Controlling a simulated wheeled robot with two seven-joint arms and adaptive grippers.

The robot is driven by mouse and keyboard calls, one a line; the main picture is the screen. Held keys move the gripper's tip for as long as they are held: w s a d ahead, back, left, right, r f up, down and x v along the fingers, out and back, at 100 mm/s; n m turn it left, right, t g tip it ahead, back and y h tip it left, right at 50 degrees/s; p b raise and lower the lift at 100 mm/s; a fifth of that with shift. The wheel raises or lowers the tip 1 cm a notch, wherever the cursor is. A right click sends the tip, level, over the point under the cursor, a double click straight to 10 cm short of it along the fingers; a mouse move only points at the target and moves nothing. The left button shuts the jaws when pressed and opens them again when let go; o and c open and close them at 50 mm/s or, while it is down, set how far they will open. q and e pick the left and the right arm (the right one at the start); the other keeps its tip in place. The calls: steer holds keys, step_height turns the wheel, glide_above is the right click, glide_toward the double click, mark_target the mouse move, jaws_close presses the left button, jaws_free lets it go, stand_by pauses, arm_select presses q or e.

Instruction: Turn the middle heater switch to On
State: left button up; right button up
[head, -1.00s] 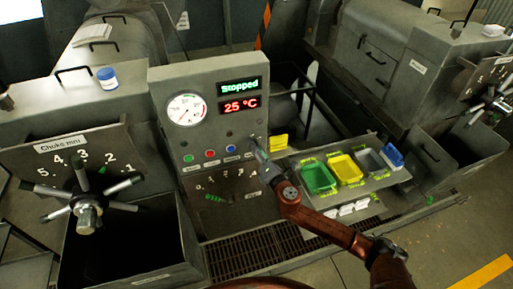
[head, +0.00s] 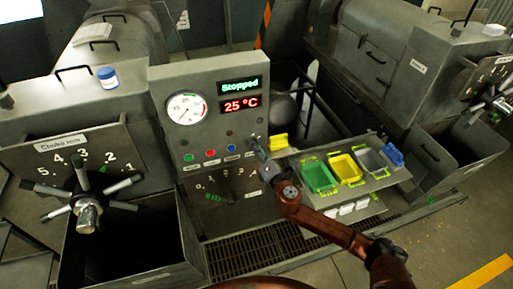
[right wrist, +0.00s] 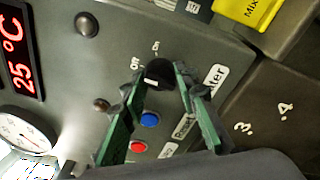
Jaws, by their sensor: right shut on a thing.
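The heater switch (right wrist: 160,72) is a round black knob on the grey control panel (head: 210,135). In the right wrist view its "Off" and "On" marks show beside it, and a partly covered label ending in "ater" is at its right. My right gripper (right wrist: 160,78) is shut on this knob, with one green-lined finger on each side. In the head view my right gripper (head: 253,142) is at the panel's lower right and hides the knob. My left gripper is not in view.
The panel displays (head: 239,95) read "Stopped" and 25 °C. Blue (right wrist: 149,119) and red (right wrist: 138,147) buttons are close to my fingers. A shelf with green (head: 319,178) and yellow (head: 346,168) trays stands right of the panel. A spoked handwheel (head: 87,207) is at left.

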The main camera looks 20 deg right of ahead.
steer(key=shift+f, duration=0.15)
steer(key=shift+f+m+t+h+b, duration=0.1)
steer(key=shift+m+t+h+b, duration=0.15)
steer(key=shift+m+b, duration=2.1)
steer(key=shift+f+m+t+h+b, duration=0.15)
steer(key=shift+m+t+b, duration=0.45)
steer(key=shift+m, duration=3.25)
steer(key=shift+r+g, duration=0.1)
steer(key=shift+g, duration=0.15)
steer(key=o, duration=1.2)
steer(key=shift+c, duration=0.2)
steer(key=s+d+f, duration=0.1)
steer(key=s, duration=1.1)
